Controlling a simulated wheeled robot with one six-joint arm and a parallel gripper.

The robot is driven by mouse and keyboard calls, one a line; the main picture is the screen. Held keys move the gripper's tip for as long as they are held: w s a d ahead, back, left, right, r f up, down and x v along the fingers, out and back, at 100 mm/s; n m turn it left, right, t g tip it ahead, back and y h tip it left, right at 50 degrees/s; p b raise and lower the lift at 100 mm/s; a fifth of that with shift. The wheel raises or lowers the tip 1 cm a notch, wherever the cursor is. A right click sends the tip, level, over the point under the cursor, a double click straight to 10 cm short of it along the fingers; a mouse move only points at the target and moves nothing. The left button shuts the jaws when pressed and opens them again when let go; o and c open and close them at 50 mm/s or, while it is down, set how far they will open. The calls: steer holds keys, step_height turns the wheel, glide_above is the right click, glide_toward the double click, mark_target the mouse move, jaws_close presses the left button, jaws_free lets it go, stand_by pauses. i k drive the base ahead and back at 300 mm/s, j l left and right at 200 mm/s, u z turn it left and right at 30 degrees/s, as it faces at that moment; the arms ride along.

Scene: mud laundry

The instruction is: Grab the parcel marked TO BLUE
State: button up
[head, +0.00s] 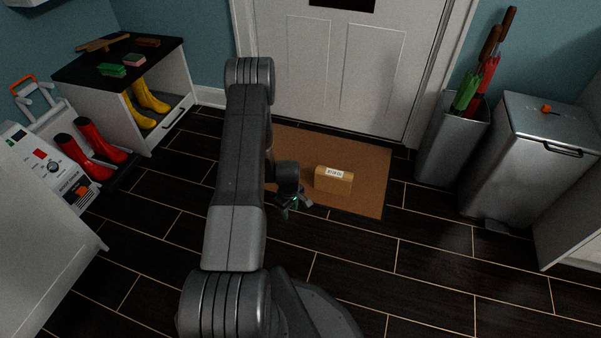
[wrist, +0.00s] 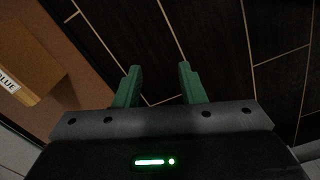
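The parcel (head: 333,182) is a small brown box with a white label, lying on the brown doormat in front of the white door. In the wrist view the parcel (wrist: 28,62) is at the left edge, partly cut off, and its label shows "BLUE". My gripper (head: 293,207) is low, just left of the parcel and near the mat's front edge. In the wrist view my gripper (wrist: 158,85) has its two green fingers apart, with only dark floor tiles between them. The parcel is outside the fingers.
The doormat (head: 372,190) lies before the door (head: 345,70). At right stand an umbrella bin (head: 450,140) and a metal trash can (head: 530,165). At left are red boots (head: 85,150) and a bench (head: 165,75) with yellow boots. The tiled floor right of my arm is clear.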

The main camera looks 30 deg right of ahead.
mark_target(339, 182)
steer(key=l+u, duration=0.25)
steer(key=l, duration=0.55)
steer(key=l+u, duration=0.25)
steer(key=l, duration=0.6)
steer(key=k+l+u, duration=0.25)
steer(key=l, duration=0.55)
steer(key=i, duration=0.1)
